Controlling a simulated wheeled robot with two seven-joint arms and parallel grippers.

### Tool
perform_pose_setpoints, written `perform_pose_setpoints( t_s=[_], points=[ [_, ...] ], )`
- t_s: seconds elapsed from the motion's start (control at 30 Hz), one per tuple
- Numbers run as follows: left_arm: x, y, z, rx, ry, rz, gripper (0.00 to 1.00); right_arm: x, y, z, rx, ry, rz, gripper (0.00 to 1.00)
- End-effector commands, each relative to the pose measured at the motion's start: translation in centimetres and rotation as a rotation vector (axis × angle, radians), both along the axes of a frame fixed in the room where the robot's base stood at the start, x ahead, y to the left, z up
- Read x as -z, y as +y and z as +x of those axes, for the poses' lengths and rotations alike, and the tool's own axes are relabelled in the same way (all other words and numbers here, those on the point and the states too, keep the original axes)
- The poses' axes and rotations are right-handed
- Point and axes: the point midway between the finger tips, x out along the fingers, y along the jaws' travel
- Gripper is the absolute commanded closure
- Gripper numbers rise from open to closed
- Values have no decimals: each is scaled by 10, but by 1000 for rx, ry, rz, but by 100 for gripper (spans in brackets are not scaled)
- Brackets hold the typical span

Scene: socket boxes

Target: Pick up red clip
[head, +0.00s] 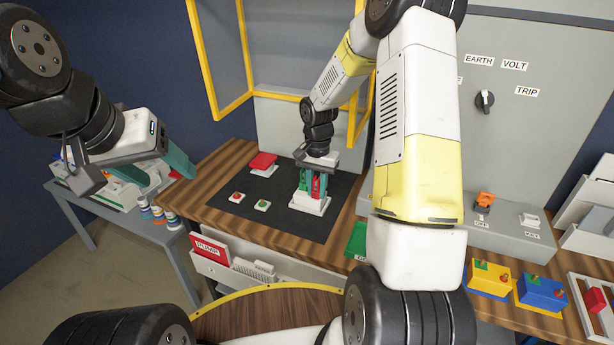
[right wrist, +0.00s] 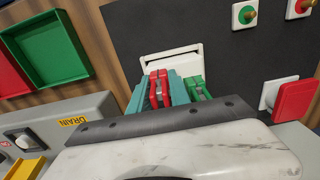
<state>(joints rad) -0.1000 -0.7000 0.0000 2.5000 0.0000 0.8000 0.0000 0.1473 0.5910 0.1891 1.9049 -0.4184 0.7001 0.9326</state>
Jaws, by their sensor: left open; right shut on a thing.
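The red clip (head: 316,187) is at a white holder (head: 310,204) on the dark mat, and it also shows in the right wrist view (right wrist: 158,88). A green clip (right wrist: 195,88) is just beside it. My right gripper (head: 311,181) is lowered over the holder, its teal fingers on either side of the red clip and shut on it. Whether the clip is clear of the holder cannot be told.
A green tray (right wrist: 50,50) lies on the bench near the mat. Small bottles (head: 158,213) stand on the side table. A yellow-framed panel rises behind.

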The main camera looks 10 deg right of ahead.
Motion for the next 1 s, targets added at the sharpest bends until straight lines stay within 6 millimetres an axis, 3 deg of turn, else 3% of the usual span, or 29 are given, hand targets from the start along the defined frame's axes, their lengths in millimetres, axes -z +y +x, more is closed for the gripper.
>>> perform_pose_setpoints(
  t_s=[0.37,0.8,1.0],
  points=[
    [0,0,0,0,0,0,37,-38,0,-1,1,-4,0,100],
    [0,0,0,0,0,0,37,-46,16,-113,-2,-1,-1,100],
    [0,0,0,0,0,0,37,-49,21,-146,0,-1,0,100]
  ],
)
